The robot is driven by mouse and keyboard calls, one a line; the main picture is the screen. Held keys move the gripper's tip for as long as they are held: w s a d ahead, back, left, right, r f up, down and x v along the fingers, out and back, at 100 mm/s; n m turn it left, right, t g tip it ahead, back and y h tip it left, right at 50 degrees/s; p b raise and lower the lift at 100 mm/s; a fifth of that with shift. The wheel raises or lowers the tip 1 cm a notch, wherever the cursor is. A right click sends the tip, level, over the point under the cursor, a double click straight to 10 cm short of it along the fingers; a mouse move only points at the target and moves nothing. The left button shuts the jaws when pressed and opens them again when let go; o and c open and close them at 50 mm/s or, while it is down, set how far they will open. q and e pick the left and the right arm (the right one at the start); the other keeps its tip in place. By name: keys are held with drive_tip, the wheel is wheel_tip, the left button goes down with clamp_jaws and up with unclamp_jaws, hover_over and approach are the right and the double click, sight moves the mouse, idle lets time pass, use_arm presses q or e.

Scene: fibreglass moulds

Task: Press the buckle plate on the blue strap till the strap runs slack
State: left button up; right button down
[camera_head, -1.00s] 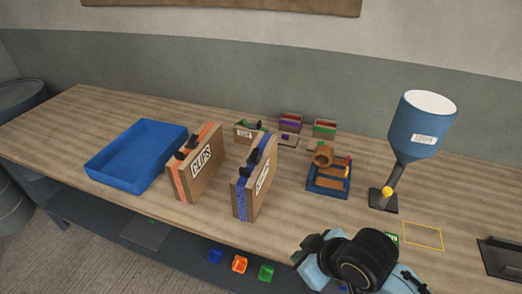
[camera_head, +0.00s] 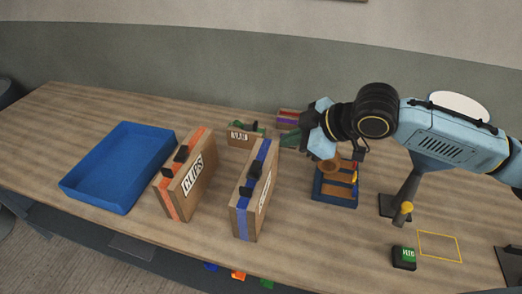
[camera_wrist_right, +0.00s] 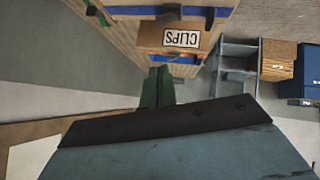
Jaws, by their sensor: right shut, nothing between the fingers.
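The case with the blue strap (camera_head: 242,203) stands upright near the middle of the table, its label partly visible on the right face. Black fittings (camera_head: 256,168) sit on the strap along the top edge; I cannot tell which is the buckle plate. My right gripper (camera_head: 288,141) is shut and empty, its green fingers just behind and to the right of this case, apparently apart from it. In the right wrist view the shut fingers (camera_wrist_right: 158,85) point toward the cases, with the blue strap (camera_wrist_right: 180,10) across the top. My left gripper is out of view.
The CLIPS case (camera_head: 185,190) with an orange strap stands to the left, beside a blue tray (camera_head: 80,190). A smaller labelled box (camera_head: 240,137) is behind. A blue organiser (camera_head: 334,194) and a lamp-like stand (camera_head: 393,206) are right. A yellow outline (camera_head: 439,246) encloses bare table.

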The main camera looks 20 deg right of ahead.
hover_over(255, 167)
drive_tip(key=s+d, duration=0.1)
drive_tip(key=d, duration=0.1)
drive_tip(key=f, duration=0.6)
drive_tip(key=shift+s+a+f+p, duration=0.15)
drive_tip(key=shift+s+f+p, duration=0.05)
drive_tip(key=shift+p, duration=0.2)
drive_tip(key=f, duration=0.1)
drive_tip(key=w+f, duration=0.1)
drive_tip(key=f, duration=0.1)
drive_tip(key=shift+d+f, duration=0.15)
drive_tip(key=shift+d, duration=0.05)
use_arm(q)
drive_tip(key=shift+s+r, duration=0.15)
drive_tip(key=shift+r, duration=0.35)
use_arm(e)
drive_tip(key=shift+w+d+f, duration=0.1)
drive_tip(key=shift+w+f, duration=0.05)
drive_tip(key=shift+f, duration=0.3)
